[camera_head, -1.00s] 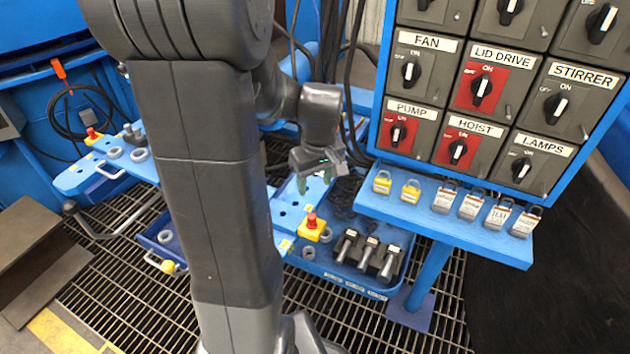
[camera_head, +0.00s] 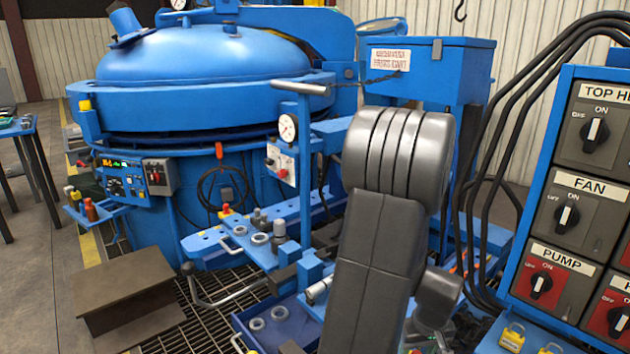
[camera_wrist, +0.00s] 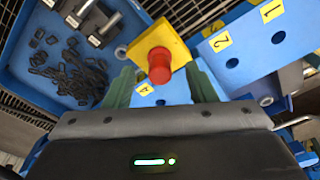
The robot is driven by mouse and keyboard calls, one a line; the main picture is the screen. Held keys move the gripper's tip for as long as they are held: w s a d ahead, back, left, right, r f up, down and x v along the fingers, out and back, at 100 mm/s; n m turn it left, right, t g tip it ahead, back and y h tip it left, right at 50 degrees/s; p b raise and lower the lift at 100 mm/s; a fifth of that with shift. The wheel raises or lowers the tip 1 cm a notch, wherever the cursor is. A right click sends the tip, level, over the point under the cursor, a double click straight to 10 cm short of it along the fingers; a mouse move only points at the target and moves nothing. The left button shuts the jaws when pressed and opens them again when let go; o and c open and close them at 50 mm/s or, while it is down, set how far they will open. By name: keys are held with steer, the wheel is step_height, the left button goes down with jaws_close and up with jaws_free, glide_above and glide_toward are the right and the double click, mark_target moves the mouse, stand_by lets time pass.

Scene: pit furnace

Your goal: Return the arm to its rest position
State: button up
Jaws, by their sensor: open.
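My arm (camera_head: 385,230) rises through the right half of the head view, its upper link upright and its forearm folded down behind it. My gripper (camera_wrist: 162,88) shows in the wrist view as two green fingers spread apart, with nothing held between them. A yellow block with a red mushroom button (camera_wrist: 160,65) appears between and beyond the fingertips; I cannot tell the exact distance. In the head view the gripper is mostly hidden at the bottom edge, behind my arm.
A blue furnace (camera_head: 200,70) stands at the back left. A switch panel (camera_head: 575,190) is close on the right, with padlocks (camera_head: 512,335) below it. A blue tray (camera_wrist: 40,55) holds a black chain. A step (camera_head: 125,295) stands at the left on the floor.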

steer(key=shift+r+p, duration=1)
steer(key=shift+p, duration=0.15)
